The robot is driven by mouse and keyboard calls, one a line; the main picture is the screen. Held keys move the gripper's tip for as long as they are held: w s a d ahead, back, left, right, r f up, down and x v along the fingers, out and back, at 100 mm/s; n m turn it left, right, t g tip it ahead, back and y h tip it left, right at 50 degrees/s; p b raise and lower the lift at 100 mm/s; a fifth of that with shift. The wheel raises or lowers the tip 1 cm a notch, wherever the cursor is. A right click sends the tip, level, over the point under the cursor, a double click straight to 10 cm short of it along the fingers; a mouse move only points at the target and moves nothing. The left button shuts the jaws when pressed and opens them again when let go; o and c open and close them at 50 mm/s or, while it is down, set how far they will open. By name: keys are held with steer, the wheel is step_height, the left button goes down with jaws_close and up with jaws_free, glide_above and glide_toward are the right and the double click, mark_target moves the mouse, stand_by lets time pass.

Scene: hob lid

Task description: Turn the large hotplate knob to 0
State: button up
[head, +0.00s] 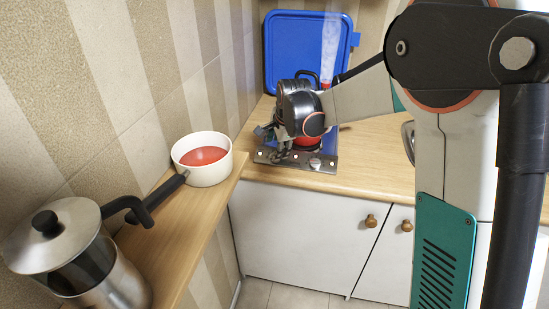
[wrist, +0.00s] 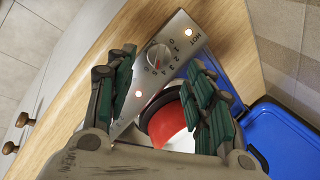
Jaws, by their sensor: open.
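The hotplate knob (wrist: 157,57) is a round metal knob on the steel control panel (wrist: 190,22). Numbers from 0 upward are printed beside it, with 0 at its upper right in the wrist view. A red mark shows on its lower side, towards the higher numbers, but its exact setting is too small to read. My gripper (wrist: 163,98) is open and empty, with its green-padded fingers on either side of the view and the knob beyond them, apparently untouched. In the head view my gripper (head: 277,146) hangs over the left part of the panel (head: 325,166) and hides this knob.
A second round knob (head: 315,163) sits farther right on the panel. Something red (wrist: 170,125) with a pale rim stands behind the panel. A blue board (head: 290,50) leans at the back. A white pan (head: 208,178) and a steel pot (head: 105,275) stand on the left shelf.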

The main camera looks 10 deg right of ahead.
steer(key=b+x, duration=0.1)
steer(key=x, duration=0.5)
steer(key=shift+w+f+b, duration=0.1)
steer(key=shift+b, duration=0.3)
steer(key=c, duration=1)
